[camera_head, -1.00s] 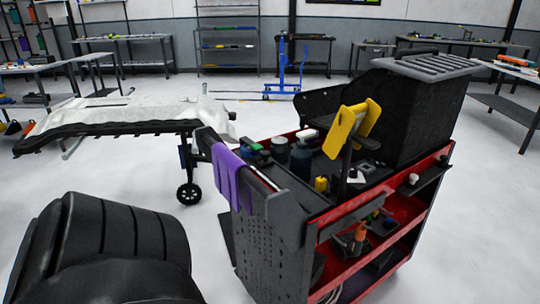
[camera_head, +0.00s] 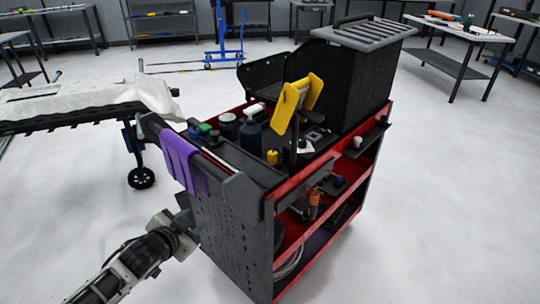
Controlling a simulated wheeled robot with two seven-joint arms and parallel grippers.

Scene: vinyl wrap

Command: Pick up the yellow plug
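A small yellow object (camera_head: 272,157), which looks like the yellow plug, stands on the top tray of the red and black tool cart (camera_head: 230,235). It is near the tray's front edge, right of a dark bottle (camera_head: 251,134). My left gripper (camera_head: 188,218) is low at the left, beside the cart's perforated side panel and below the purple cloth. It is well apart from the yellow object. Its fingers are small and dark against the cart, so I cannot tell if they are open. My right gripper is not in view.
A yellow cloth (camera_head: 285,106) hangs on a stand behind the plug. A purple cloth (camera_head: 182,163) hangs over the cart's left rail. A large black bin (camera_head: 350,85) fills the cart's back. A covered wheeled table (camera_head: 90,103) stands left. The floor right of the cart is clear.

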